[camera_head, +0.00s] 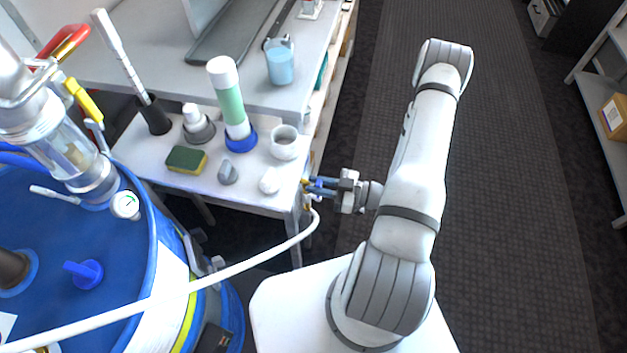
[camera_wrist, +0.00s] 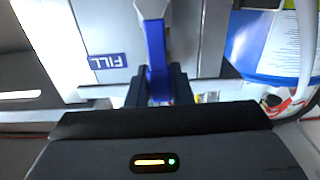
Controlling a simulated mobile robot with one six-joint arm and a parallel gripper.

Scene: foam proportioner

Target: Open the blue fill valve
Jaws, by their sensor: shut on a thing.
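The blue fill valve handle (camera_wrist: 155,45) runs down from a pale metal pivot (camera_wrist: 152,8) in the wrist view. Its lower end lies between the two dark fingers of my gripper (camera_wrist: 157,88), which is shut on it. A blue "FILL" label (camera_wrist: 108,61) is on the grey panel left of the handle. In the head view my gripper (camera_head: 322,187) is at the right front corner of the small side table. There the handle is mostly hidden by the fingers, and the valve body is too small to make out clearly.
A white hose (camera_head: 260,259) runs from below the valve to the lower left. The blue drum (camera_head: 150,255) stands at left. The side table (camera_head: 215,185) carries a green-filled cylinder (camera_head: 230,105), a sponge (camera_head: 186,159) and a white cup (camera_head: 285,143). Carpeted floor (camera_head: 520,200) at right is clear.

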